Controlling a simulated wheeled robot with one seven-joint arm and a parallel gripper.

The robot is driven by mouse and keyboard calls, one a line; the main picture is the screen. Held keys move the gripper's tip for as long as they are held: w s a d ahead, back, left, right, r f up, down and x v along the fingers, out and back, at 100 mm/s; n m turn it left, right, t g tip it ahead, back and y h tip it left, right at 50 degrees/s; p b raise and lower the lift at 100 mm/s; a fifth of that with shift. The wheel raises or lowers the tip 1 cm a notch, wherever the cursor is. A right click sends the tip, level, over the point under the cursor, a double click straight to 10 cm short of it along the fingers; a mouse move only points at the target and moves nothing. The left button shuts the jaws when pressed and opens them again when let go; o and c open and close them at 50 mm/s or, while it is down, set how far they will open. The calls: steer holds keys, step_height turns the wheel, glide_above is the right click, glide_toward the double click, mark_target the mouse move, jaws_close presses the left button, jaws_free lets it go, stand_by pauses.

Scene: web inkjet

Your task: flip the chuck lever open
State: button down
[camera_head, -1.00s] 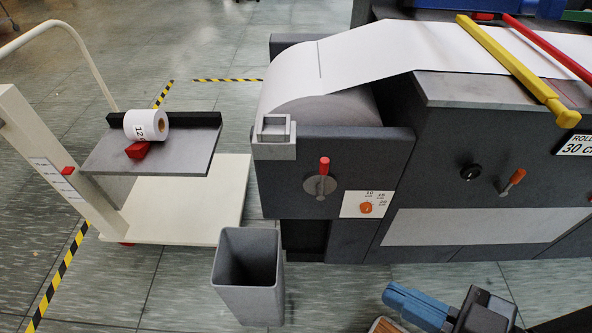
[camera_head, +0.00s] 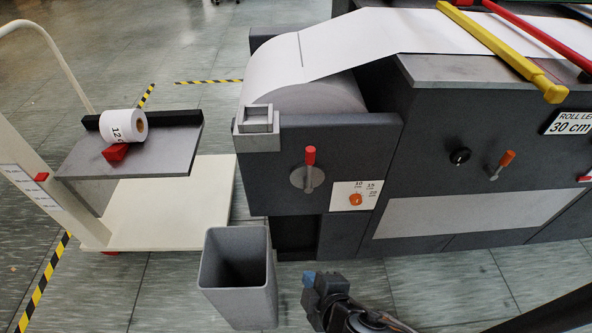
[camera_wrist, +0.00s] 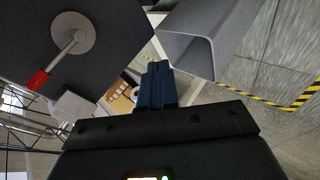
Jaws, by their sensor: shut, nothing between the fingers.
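The chuck lever (camera_head: 310,162) has a red tip and stands upright on a round grey disc on the dark end panel of the machine. In the wrist view the lever's red tip (camera_wrist: 37,80) and its disc show at upper left. The white paper roll (camera_head: 320,97) sits behind that panel. My gripper (camera_head: 309,279) is low in front of the machine, right of the grey bin, below and apart from the lever. In the wrist view its blue fingers (camera_wrist: 157,84) are together and empty.
A grey bin (camera_head: 237,315) stands close left of my gripper. An orange knob (camera_head: 356,200) is right of the lever, and an orange-tipped lever (camera_head: 505,160) is farther right. A cart (camera_head: 210,205) with a small roll stands at left. Floor is open in front.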

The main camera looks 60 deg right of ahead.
mark_target(309, 169)
steer(key=w+d+g+h+b, duration=0.15)
steer(key=w+d+h, duration=0.35)
steer(key=w, duration=0.5)
steer(key=w+r+m+g+h+b, duration=0.1)
steer(key=w+r+m+g+h, duration=0.1)
steer(key=w+r+h, duration=0.1)
steer(key=w+a+r+m+g+h+b, duration=0.1)
steer(key=w+r+m+g+h, duration=0.1)
steer(key=r+h, duration=0.3)
step_height(309, 169, up, 3)
steer(key=shift+w+a+r+m, duration=0.2)
steer(key=shift+w+a+m, duration=0.1)
steer(key=shift+w, duration=0.55)
steer(key=shift+d, duration=0.1)
steer(key=s+d+p, duration=0.1)
steer(key=d+p, duration=0.1)
steer(key=d, duration=1.1)
steer(key=shift+p, duration=0.35)
